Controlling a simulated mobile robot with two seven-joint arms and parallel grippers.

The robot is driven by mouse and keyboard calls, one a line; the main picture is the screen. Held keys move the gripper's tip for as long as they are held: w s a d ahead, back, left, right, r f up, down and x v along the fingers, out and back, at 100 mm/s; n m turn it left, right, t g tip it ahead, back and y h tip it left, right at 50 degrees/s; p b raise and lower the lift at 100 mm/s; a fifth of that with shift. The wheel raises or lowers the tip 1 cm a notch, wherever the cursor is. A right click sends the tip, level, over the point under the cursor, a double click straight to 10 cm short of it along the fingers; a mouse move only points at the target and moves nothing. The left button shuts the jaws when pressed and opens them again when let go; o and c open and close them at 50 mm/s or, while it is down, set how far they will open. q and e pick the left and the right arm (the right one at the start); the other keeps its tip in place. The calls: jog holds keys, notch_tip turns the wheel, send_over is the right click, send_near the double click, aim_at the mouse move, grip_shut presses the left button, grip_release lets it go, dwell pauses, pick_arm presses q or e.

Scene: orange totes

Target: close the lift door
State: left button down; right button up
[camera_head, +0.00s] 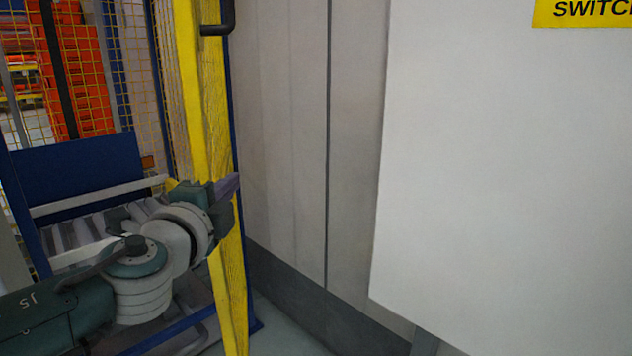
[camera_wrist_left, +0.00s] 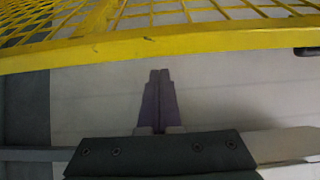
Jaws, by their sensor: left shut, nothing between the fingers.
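The lift door is a yellow frame with yellow mesh (camera_head: 205,130), seen nearly edge-on and standing upright left of the grey wall in the head view. A black handle (camera_head: 218,28) sits high on its edge. My left gripper (camera_head: 236,184) is at the door's edge, below the handle, with its purple fingers pointing right. In the left wrist view the fingers (camera_wrist_left: 160,74) are together and empty, just below the yellow door bar (camera_wrist_left: 170,47). I cannot tell if they touch it. The handle's end shows at the right (camera_wrist_left: 306,51). My right gripper is not in view.
A grey panelled wall (camera_head: 285,150) stands right of the door, and a large white panel (camera_head: 500,170) with a yellow sign (camera_head: 585,12) fills the right. Orange totes (camera_head: 80,75) stand behind mesh at the left. A blue panel and metal rails (camera_head: 90,196) lie behind my left arm.

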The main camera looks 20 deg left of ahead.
pick_arm(q)
jog(key=shift+s+a, duration=0.6)
jog(key=shift+a, duration=0.2)
